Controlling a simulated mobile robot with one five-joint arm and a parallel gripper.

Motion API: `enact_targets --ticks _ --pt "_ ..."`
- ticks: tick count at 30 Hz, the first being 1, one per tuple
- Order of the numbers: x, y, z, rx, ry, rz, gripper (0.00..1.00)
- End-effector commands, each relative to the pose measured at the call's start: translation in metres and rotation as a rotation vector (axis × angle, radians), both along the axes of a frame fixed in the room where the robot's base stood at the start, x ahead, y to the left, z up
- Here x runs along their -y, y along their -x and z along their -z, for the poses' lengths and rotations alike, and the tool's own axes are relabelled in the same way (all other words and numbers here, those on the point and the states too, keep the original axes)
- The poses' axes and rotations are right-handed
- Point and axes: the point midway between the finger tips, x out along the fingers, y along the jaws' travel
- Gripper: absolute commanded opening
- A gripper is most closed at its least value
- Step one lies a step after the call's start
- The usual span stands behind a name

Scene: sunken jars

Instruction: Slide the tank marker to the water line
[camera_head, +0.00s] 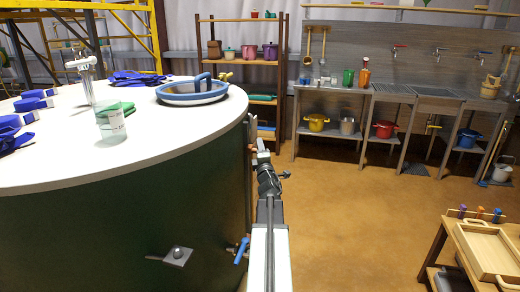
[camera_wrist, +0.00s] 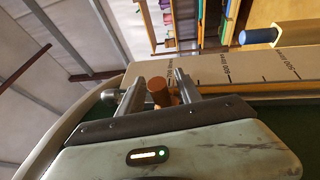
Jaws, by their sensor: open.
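The dark green tank (camera_head: 120,235) with a white top fills the left of the head view. In the wrist view a pale scale strip (camera_wrist: 215,72) with black ticks and litre numbers runs beside my gripper. A brown round knob (camera_wrist: 158,92), probably the tank marker, stands between the fingers of my gripper (camera_wrist: 163,90). The fingers are open on either side of it; I cannot tell whether they touch it. In the head view my gripper (camera_head: 262,155) is at the tank's right edge. The water line is not clearly visible.
A blue-ended pale cylinder (camera_wrist: 262,36) is near the strip. A blue-handled tap (camera_head: 240,250) and a grey bracket (camera_head: 177,254) jut from the tank. A shelf rack (camera_head: 240,62) and sink bench (camera_head: 400,90) stand behind.

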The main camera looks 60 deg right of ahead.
Motion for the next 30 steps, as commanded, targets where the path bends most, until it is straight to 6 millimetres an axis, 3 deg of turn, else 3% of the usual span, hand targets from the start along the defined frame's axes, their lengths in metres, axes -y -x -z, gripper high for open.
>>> enact_targets --ticks 10,30 --pt "-0.05 0.042 0.013 -0.001 0.001 0.0 0.41" --pt "-0.05 0.044 0.012 0.0 0.0 0.001 0.41"
